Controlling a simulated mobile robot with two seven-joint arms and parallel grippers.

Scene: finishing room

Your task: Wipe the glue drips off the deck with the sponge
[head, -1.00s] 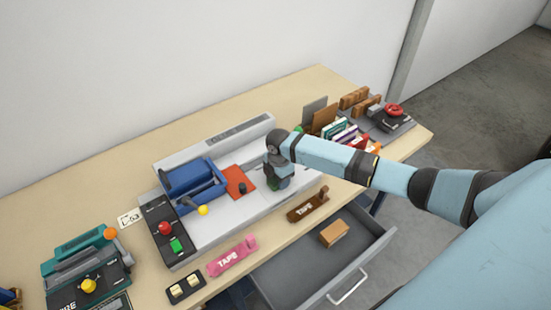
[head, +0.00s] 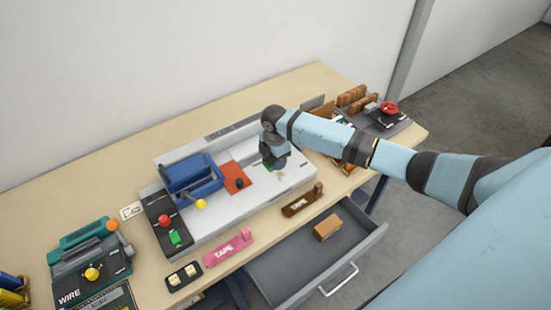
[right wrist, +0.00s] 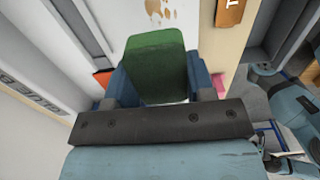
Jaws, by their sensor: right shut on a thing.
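The green sponge (right wrist: 157,58) is held between the two blue fingers of my right gripper (right wrist: 158,84) in the right wrist view. In the head view the right gripper (head: 271,161) is low over the right half of the pale deck (head: 238,208), with a little green of the sponge (head: 267,165) showing. Whether the sponge touches the deck is unclear. Brown glue drips (right wrist: 158,10) lie on the deck just past the sponge's far edge in the wrist view. My left gripper is not in view.
A blue clamp-like unit (head: 191,178) and an orange-red patch (head: 235,176) are left of the gripper. Brown (head: 301,201) and pink (head: 228,248) tape dispensers lie along the front. An open drawer (head: 345,280) holds a tan block (head: 327,229).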

